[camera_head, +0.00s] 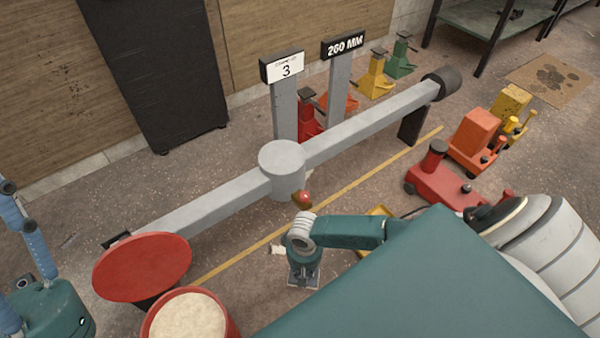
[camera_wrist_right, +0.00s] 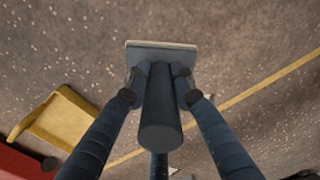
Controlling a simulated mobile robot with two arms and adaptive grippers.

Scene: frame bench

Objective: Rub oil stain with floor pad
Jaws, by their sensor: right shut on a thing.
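My right gripper (camera_wrist_right: 157,85) is shut on the dark upright handle of the floor pad (camera_wrist_right: 160,142). The pad's flat grey base (camera_wrist_right: 185,52) shows beyond the fingers, over the speckled floor; I cannot tell whether it touches. In the head view the right gripper (camera_head: 303,252) is below the grey post, with the pad's base (camera_head: 304,280) under it. A tan mat with dark blotches (camera_head: 550,78) lies at the far upper right; no other stain is clear. My left gripper (camera_head: 32,245) is partly in view at the left edge, its opening unclear.
A long grey beam (camera_head: 370,122) with a round hub (camera_head: 282,165) crosses the middle. A red disc (camera_head: 143,265) and a red tub (camera_head: 158,310) stand lower left. Red and orange jacks (camera_head: 474,135) stand right. A yellow tray (camera_wrist_right: 62,120) lies beside the pad. A yellow line (camera_head: 240,252) crosses the floor.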

